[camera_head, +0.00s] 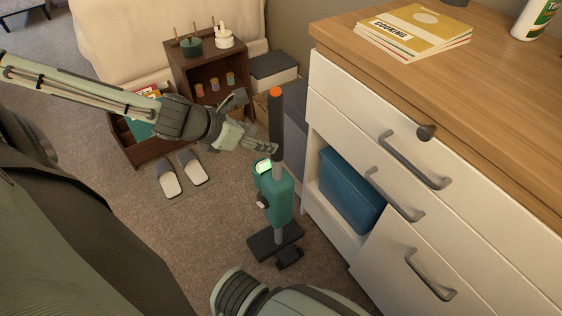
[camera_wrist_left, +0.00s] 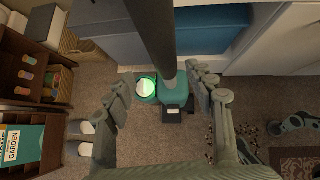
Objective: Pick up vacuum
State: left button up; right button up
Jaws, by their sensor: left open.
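The vacuum (camera_head: 281,199) stands upright on the carpet beside the white cabinet. It has a teal body, a dark handle with an orange tip, and a dark floor head. My left gripper (camera_head: 262,141) is at the handle, above the teal body. In the left wrist view its open fingers (camera_wrist_left: 163,92) lie on either side of the vacuum, whose dark handle (camera_wrist_left: 153,30) runs up the picture between them. I cannot tell whether a finger touches it. Part of my right arm shows at the bottom of the head view; its gripper is not visible.
The white cabinet (camera_head: 322,216) with drawers stands close on the right, holding a blue bin (camera_head: 350,190). A dark wooden shelf (camera_head: 180,75) stands behind, with slippers (camera_head: 180,173) on the floor before it.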

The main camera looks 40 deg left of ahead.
aim_at(278, 142)
pick_arm(q)
jog(key=shift+d+b+x, duration=0.2)
jog(key=shift+b+x, duration=0.2)
jog(key=shift+x, duration=1.45)
jog(key=shift+d+b+x, duration=0.2)
jog(key=shift+b+x, duration=0.2)
jog(key=shift+x, duration=1.45)
jog(key=shift+s, duration=0.1)
jog(key=c, duration=1.1)
jog(key=shift+r, duration=0.2)
jog(key=shift+c, duration=0.8)
pick_arm(e)
notch_tip(278, 142, up, 6)
jog(key=w, duration=0.3)
jog(key=shift+a+t, duration=0.3)
jog(key=shift+a, duration=0.1)
jog(key=shift+f, duration=0.1)
